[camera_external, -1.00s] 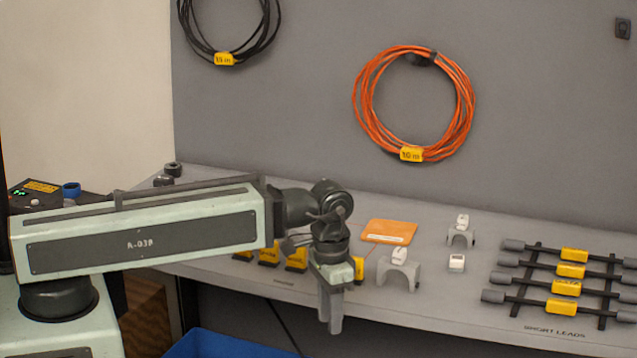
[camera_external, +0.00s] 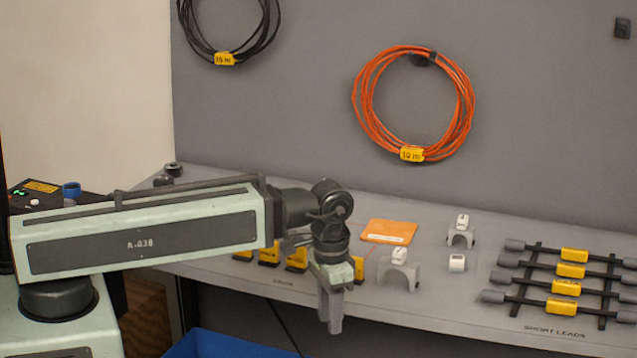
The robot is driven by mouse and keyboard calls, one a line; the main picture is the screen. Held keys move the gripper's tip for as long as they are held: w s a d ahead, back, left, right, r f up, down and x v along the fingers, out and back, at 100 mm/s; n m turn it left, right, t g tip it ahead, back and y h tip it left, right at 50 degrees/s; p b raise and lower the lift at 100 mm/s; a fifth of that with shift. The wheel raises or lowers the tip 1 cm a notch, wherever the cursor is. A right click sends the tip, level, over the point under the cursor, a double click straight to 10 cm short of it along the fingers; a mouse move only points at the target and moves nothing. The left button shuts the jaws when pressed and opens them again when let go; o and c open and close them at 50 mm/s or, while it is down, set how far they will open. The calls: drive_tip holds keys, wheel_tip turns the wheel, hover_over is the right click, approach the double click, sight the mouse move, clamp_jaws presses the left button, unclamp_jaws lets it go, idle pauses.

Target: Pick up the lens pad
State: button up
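The orange flat square with a pale label strip (camera_external: 389,231) lies on the grey shelf (camera_external: 440,309); it is likely the lens pad. My gripper (camera_external: 333,318) points down in front of the shelf, to the left of and nearer than the orange square, and apart from it. Its fingers look close together from this side, and I cannot tell whether they are open or shut. No held object shows at the fingertips.
Yellow-and-black items (camera_external: 297,257) sit behind my wrist. A rack of short leads (camera_external: 565,287) fills the right. A blue bin (camera_external: 225,345) is below.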

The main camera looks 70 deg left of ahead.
drive_tip(key=shift+o, duration=0.3)
drive_tip(key=o, duration=0.4)
